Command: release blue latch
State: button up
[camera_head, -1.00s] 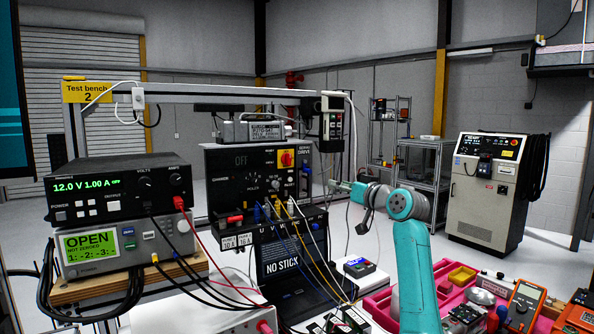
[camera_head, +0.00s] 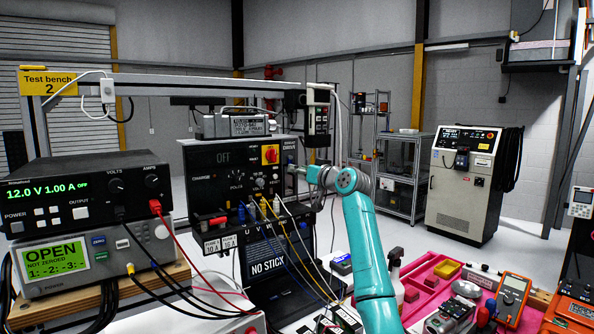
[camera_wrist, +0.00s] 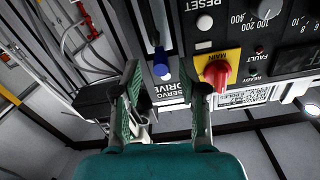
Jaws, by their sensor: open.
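The blue latch (camera_wrist: 161,69) is a small blue knob at the end of a dark slotted strip beside the "SERVO DRIVE" label in the wrist view. My gripper (camera_wrist: 160,78) is open, with one finger on each side of the latch in that picture. I cannot tell whether the fingers touch it or how deep they reach. In the head view my gripper (camera_head: 294,169) is at the right edge of the black servo drive box (camera_head: 205,178). The latch is not clear there.
A red knob on a yellow plate (camera_wrist: 217,73) sits just right of my gripper in the wrist view. Several cables (camera_head: 285,225) hang from the box's lower front. A power supply (camera_head: 90,195) stands at the left, and a pink tray (camera_head: 425,280) lies at lower right.

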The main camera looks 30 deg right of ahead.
jog(key=shift+w+a, duration=0.1)
jog(key=shift+w, duration=0.75)
grip_shut()
